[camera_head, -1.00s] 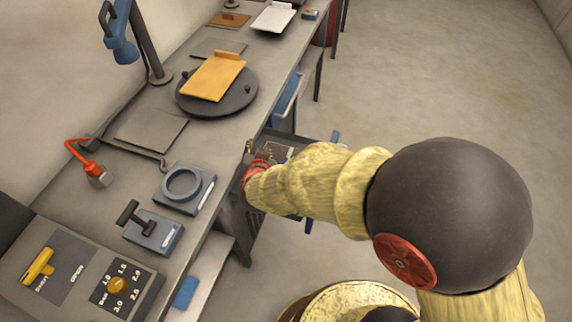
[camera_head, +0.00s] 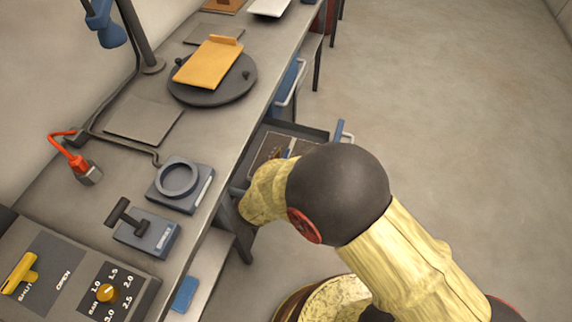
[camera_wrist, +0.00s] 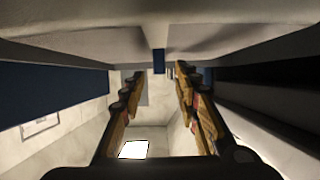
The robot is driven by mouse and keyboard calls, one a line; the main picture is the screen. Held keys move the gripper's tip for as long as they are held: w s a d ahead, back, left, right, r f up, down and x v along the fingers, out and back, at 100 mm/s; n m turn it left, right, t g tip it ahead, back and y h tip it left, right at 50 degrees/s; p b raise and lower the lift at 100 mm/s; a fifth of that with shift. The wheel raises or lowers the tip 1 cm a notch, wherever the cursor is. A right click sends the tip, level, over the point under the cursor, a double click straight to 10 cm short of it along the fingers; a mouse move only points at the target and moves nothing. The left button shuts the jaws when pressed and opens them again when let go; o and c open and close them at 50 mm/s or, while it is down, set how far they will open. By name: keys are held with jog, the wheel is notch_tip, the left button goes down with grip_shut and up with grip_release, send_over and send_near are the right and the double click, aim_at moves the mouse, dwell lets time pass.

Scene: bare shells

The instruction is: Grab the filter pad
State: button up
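I cannot pick out the filter pad for certain. A flat grey-brown piece (camera_head: 270,148) lies in the open drawer (camera_head: 318,134) under the bench's front edge in the head view; I cannot tell whether it is the pad. In the head view my arm reaches toward the drawer and hides my gripper and part of the drawer. In the wrist view my gripper (camera_wrist: 158,76) has its two fingers apart, with nothing seen between them but far pale walls and a bright white square (camera_wrist: 133,149).
The bench carries a yellow clipboard-like plate (camera_head: 208,63) on a dark round disc (camera_head: 212,96), a ring-topped block (camera_head: 180,192), a lever block (camera_head: 146,236) and a control panel (camera_head: 75,275). A blue bin (camera_head: 289,80) hangs beyond the drawer. The floor at right is clear.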

jog(key=shift+x, duration=0.8)
jog(key=c, duration=0.8)
grip_shut()
